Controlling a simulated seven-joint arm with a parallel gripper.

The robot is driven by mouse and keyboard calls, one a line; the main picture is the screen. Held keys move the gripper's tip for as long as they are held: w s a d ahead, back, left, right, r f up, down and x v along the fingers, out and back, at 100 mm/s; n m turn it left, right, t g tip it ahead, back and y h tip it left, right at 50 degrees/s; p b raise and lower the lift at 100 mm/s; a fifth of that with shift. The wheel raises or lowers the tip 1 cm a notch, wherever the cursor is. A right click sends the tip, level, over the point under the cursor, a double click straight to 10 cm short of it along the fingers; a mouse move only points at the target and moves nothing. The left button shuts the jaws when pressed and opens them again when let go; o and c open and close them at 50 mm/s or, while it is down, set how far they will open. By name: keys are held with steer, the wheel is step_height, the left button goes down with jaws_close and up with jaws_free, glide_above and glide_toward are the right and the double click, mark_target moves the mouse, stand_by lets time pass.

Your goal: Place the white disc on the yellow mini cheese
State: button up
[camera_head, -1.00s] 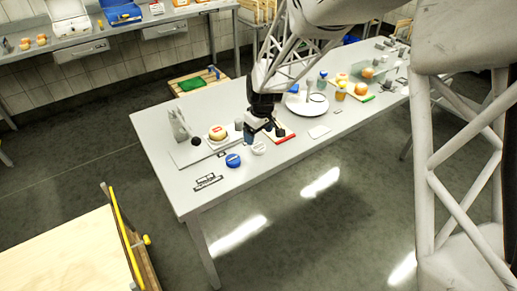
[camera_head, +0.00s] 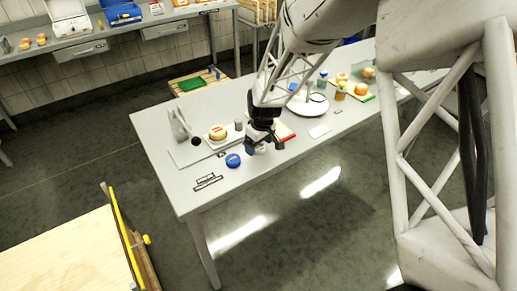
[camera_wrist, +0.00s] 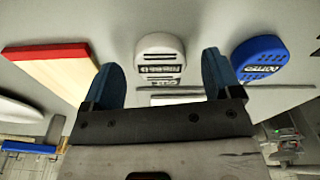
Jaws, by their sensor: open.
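The white disc (camera_wrist: 162,52) lies on the table in the wrist view, with dark printed text on its face. My gripper (camera_wrist: 161,72) is open, with one blue finger on each side of the disc and a gap to both. In the head view my gripper (camera_head: 263,147) is low over the table and mostly hides the white disc. The yellow mini cheese (camera_head: 217,132), round with a red mark on top, sits on a white plate to the left of my gripper. The cheese is not in the wrist view.
A blue disc (camera_head: 233,160) lies close to my gripper, on its right in the wrist view (camera_wrist: 262,58). A red-edged board (camera_head: 285,131) lies on the other side. A large white plate (camera_head: 308,103) and food items stand farther right.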

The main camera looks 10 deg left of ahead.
steer(key=shift+f, duration=0.5)
steer(key=c, duration=1.1)
steer(key=shift+r, duration=0.15)
steer(key=shift+r, duration=1.45)
steer(key=shift+s+r, duration=0.2)
steer(key=shift+r, duration=0.05)
steer(key=s+d, duration=0.2)
steer(key=s, duration=0.2)
steer(key=s+d+r, duration=0.1)
steer(key=s+d, duration=0.1)
steer(key=s, duration=0.3)
steer(key=s+d, duration=0.2)
steer(key=s, duration=0.3)
steer(key=shift+d+r, duration=0.15)
steer(key=shift+d, duration=0.25)
